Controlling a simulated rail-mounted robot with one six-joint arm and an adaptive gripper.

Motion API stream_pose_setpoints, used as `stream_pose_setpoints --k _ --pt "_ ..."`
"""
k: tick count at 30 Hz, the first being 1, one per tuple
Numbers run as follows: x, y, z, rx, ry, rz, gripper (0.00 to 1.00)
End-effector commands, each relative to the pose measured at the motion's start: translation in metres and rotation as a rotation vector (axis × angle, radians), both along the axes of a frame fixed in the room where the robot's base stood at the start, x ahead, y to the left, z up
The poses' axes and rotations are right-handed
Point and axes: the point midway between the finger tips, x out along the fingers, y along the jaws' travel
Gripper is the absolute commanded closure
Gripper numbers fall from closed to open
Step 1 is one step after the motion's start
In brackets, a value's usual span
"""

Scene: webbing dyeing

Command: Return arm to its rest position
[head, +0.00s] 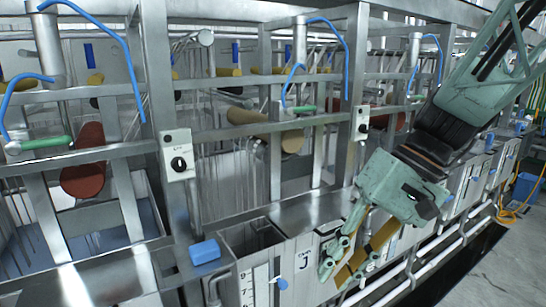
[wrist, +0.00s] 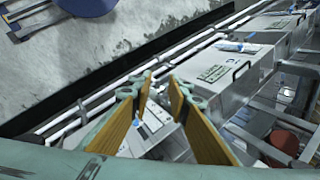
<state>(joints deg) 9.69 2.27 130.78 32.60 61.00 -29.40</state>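My gripper (head: 345,262) hangs at the lower right of the head view, from my green arm coming in at the upper right. It is in front of the row of metal boxes along the machine. In the wrist view my gripper (wrist: 160,90) shows two orange-padded fingers, clearly apart, with nothing between them. Beyond the fingers lies a metal box (wrist: 160,125) of the machine. I cannot tell whether the fingers touch anything; they appear apart from the box.
The machine frame (head: 355,90) carries blue hoses and rollers. A switch box (head: 178,156) is on a post. A blue block (head: 205,251) sits on the ledge. White pipes (head: 400,285) run along the front. Free floor (wrist: 90,55) lies beyond a dark strip.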

Motion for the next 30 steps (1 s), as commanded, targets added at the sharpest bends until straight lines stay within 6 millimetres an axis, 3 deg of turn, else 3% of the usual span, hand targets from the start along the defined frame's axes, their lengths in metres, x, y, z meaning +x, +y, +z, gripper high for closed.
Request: stream_pose_setpoints --k 30 --pt "-0.104 -0.039 0.044 -0.297 -0.174 -0.014 0.83"
